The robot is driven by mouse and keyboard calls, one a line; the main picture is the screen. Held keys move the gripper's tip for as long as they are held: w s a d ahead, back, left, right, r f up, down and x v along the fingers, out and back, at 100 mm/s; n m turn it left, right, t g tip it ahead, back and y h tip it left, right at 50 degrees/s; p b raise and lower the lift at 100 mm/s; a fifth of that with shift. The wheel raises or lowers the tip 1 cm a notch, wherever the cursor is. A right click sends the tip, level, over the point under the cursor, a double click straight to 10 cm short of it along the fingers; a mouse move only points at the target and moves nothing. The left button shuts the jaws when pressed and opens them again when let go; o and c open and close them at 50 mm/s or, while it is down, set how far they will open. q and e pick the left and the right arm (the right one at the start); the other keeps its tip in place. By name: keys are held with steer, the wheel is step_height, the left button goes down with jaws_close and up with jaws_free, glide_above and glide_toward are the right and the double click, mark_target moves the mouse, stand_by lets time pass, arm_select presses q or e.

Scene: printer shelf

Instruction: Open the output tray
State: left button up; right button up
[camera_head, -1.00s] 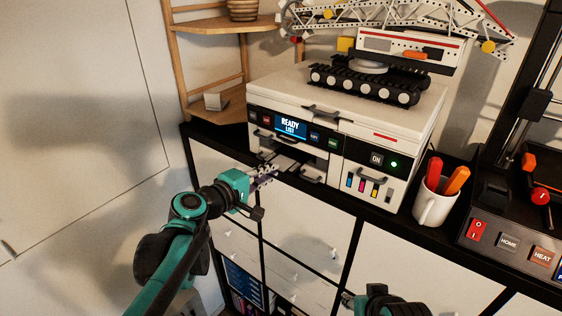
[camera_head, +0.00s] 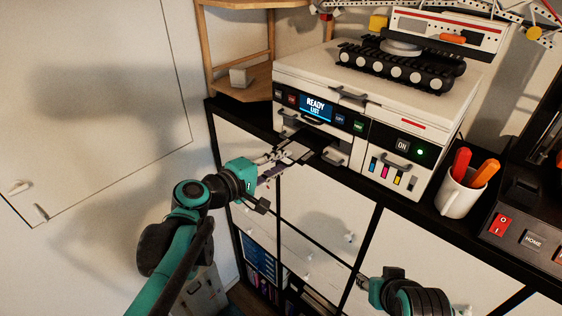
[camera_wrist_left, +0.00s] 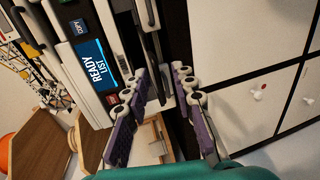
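The white printer (camera_head: 420,155) sits on the black-edged cabinet, its screen reading "READY LIST". Its output tray (camera_head: 300,146) is the dark, flat part low on the front, below the screen, and it sticks out somewhat. My left gripper (camera_head: 283,156) is at the tray's front edge. In the left wrist view its purple-and-white fingers (camera_wrist_left: 163,88) are apart, with a dark handle-like bar (camera_wrist_left: 153,50) just beyond the tips. Whether they touch it I cannot tell. My right gripper (camera_head: 362,283) is low in front of the cabinet, and its fingers are too small to judge.
A crane model (camera_head: 400,65) stands on top of the printer. A white mug (camera_head: 459,195) with red and orange handles stands to its right, beside a machine with HOME buttons (camera_head: 534,240). A wooden shelf (camera_head: 243,80) is at the left. Small knobs stick out from the cabinet doors (camera_head: 325,210).

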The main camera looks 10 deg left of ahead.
arm_select(q)
steer(key=v, duration=1.1)
steer(key=shift+s, duration=0.15)
steer(key=shift+a+f, duration=0.1)
steer(key=s+d+f+m+g+y+b, duration=0.1)
steer(key=s+f+m+g+y+b, duration=0.15)
steer(key=f+b, duration=0.75)
steer(key=s+f+m+g+y+b, duration=0.1)
steer(key=s+f+m+b, duration=0.2)
steer(key=f, duration=1.2)
steer(key=s+a+f+m+g+y+b, duration=0.1)
steer(key=s+a+f+m+y+b, duration=0.1)
steer(key=f+b, duration=0.6)
steer(key=s+a+f+m+y+b, duration=0.3)
steer(key=f+b, duration=0.6)
steer(key=f, duration=0.7)
steer(key=shift+a+f+g, duration=0.35)
steer(key=shift+a, duration=0.15)
steer(key=shift+y, duration=0.25)
